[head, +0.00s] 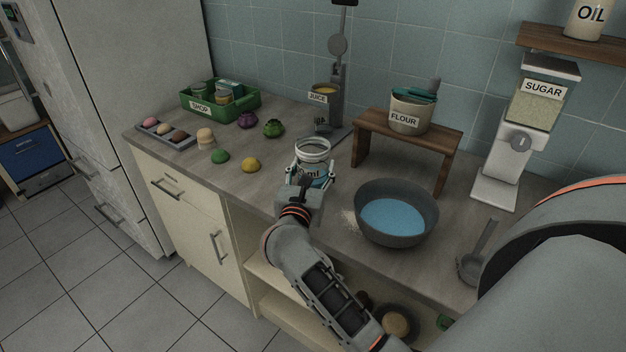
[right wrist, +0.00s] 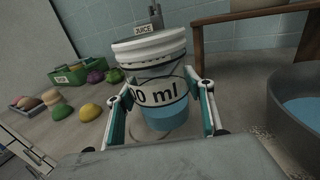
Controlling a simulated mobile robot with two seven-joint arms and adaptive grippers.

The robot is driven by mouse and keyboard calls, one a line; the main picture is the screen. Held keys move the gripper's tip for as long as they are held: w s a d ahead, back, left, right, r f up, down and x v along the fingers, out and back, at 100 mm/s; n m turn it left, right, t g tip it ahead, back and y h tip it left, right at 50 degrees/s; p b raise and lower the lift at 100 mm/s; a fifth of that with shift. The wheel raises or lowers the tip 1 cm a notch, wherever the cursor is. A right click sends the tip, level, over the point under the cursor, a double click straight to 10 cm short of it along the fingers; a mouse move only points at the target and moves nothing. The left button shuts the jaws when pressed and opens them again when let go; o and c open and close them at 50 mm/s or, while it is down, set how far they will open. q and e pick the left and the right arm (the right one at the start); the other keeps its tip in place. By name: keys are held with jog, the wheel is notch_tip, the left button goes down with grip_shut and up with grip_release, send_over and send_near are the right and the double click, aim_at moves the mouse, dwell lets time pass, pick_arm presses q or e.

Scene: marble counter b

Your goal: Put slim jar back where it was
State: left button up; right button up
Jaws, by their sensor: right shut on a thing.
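A clear jar (head: 314,150) with a pale rim, a label ending in "0 ml" and blue liquid in its lower part is upright over the middle of the counter. I take it for the slim jar. My right gripper (head: 311,178) is shut on it from the front, one finger on each side. In the right wrist view the jar (right wrist: 156,88) stands between the fingers of my right gripper (right wrist: 162,110). I cannot tell whether its base touches the counter. My left gripper is not in view.
A grey bowl (head: 361,218) of blue liquid stands right of the jar, with pale powder beside it. A wooden stand (head: 443,143) bears the flour pot (head: 405,119). The juice dispenser (head: 338,95) is behind. Green and yellow pieces (head: 250,165) lie left. A scoop (head: 474,265) lies right.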

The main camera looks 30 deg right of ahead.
jog(key=shift+f, duration=1.75)
jog(key=shift+f+b, duration=0.15)
jog(key=shift+b, duration=0.15)
jog(key=o, duration=1.5)
jog(key=shift+o, duration=0.2)
